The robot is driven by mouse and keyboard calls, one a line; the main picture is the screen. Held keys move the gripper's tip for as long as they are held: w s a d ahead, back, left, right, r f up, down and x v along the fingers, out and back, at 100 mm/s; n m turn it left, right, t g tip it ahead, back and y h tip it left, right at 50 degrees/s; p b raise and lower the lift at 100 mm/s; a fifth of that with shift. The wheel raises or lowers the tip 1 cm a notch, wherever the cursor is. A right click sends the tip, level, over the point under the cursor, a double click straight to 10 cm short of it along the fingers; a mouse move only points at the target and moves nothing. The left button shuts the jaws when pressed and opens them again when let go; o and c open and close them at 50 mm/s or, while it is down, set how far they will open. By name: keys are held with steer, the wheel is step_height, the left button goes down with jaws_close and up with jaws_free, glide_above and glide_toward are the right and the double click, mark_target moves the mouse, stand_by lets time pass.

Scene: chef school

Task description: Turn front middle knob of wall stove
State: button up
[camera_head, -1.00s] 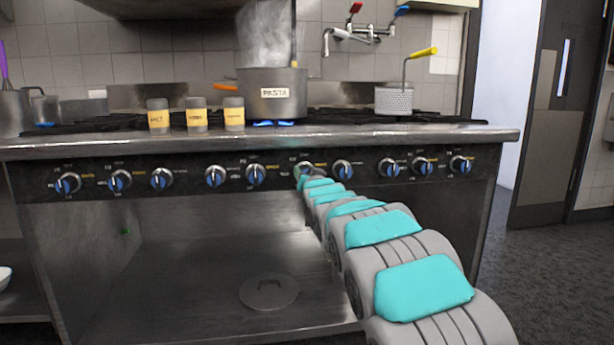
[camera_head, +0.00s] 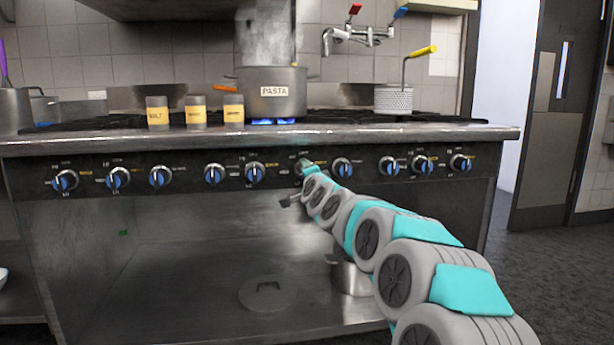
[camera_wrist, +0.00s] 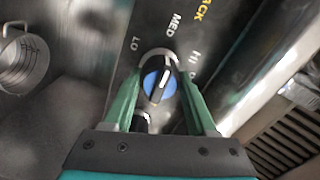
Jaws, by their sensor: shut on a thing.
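The wall stove (camera_head: 137,178) has a row of blue and silver knobs along its dark front panel. My gripper (camera_wrist: 161,78) is at a knob right of the panel's middle, below and right of the pasta pot. In the wrist view, its two green fingers are shut on that knob (camera_wrist: 157,88), one on each side. The knob's blue face and pale pointer show between the fingers. LO, MED and HI are printed around it, with yellow letters ending in "ACK" beyond. In the head view, my gripper's end mostly hides this knob.
A steaming pasta pot (camera_head: 272,101) stands over a lit blue flame. Spice jars (camera_head: 196,112) and a strainer basket (camera_head: 393,99) are on the stovetop. Neighbouring knobs (camera_head: 342,168) sit close by. A lid (camera_head: 267,294) and a pot (camera_head: 350,278) are on the lower shelf.

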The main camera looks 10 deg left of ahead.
steer(key=m, duration=0.4)
steer(key=shift+f+m, duration=0.1)
steer(key=shift+m, duration=0.2)
steer(key=m, duration=0.3)
steer(key=shift+f+b, duration=0.15)
steer(key=shift+b, duration=0.25)
steer(key=shift+m, duration=1.3)
steer(key=o, duration=1.4)
steer(key=shift+c, duration=0.2)
